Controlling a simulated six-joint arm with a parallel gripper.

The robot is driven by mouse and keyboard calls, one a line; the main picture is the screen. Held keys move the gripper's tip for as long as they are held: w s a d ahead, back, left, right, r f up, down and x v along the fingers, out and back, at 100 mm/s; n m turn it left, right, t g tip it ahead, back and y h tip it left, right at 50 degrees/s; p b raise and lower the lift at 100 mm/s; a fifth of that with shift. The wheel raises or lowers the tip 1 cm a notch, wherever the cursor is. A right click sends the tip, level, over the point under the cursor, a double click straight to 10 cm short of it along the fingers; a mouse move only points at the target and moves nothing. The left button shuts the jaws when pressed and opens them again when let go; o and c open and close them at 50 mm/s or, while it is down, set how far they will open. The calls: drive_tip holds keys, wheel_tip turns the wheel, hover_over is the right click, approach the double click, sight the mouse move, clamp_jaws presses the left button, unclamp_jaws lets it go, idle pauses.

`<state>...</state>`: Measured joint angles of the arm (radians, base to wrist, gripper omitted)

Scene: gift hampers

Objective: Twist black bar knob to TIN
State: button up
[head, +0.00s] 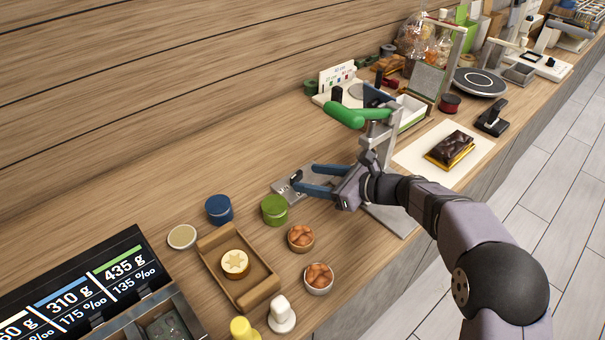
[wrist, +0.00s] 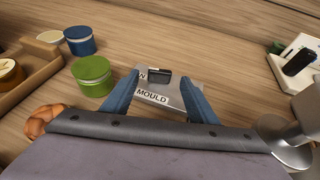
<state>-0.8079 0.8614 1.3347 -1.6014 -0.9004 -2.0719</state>
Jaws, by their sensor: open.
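The black bar knob (wrist: 160,77) sits on a small grey metal plate (wrist: 165,88); in the head view the knob (head: 296,176) stands at the plate's left part. Another label, showing only a final N, is left of the knob, partly hidden by my left finger. My gripper (wrist: 162,84) is open, its two blue fingers on either side of the knob with gaps. In the head view my gripper (head: 303,178) reaches over the plate. I cannot tell which label the knob points to.
A green tin (head: 274,210) and a blue tin (head: 219,209) stand left of the plate, near a wooden tray (head: 262,291). A metal stand with a green lever (head: 345,115) rises behind my gripper. Bare wood lies beyond the plate.

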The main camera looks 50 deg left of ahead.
sight(299, 177)
drive_tip(key=shift+p+x, duration=0.5)
drive_tip(key=shift+x, duration=1.4)
drive_tip(key=c, duration=1.1)
drive_tip(key=shift+o, duration=0.2)
drive_tip(key=shift+b, duration=0.35)
